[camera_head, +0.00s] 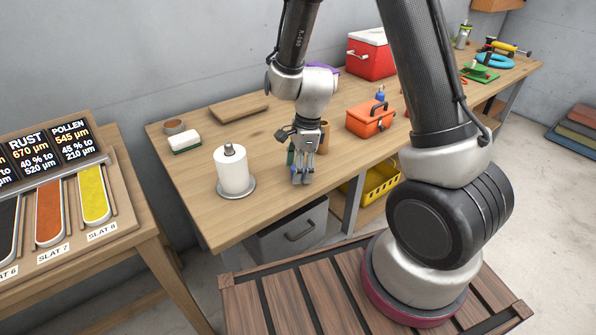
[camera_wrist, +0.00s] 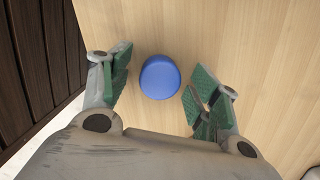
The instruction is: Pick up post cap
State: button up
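A blue round cap (camera_wrist: 160,77), which I take to be the post cap, lies on the wooden workbench top. In the wrist view it sits between the green-padded fingers of my gripper (camera_wrist: 158,72). The fingers are spread, with bare wood showing on both sides of the cap, so they do not grip it. In the head view my gripper (camera_head: 303,178) points down near the front edge of the workbench (camera_head: 215,215). The cap is mostly hidden there by the fingers.
A paper towel roll (camera_head: 233,170) stands left of my gripper. A brown cup (camera_head: 323,137) and a green item are close behind it. An orange toolbox (camera_head: 370,118) is to the right. A sponge (camera_head: 185,141) and a wooden board (camera_head: 239,108) lie farther back.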

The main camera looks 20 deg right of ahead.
jog(key=c, duration=0.9)
jog(key=shift+c, duration=0.2)
jog(key=shift+r, duration=0.1)
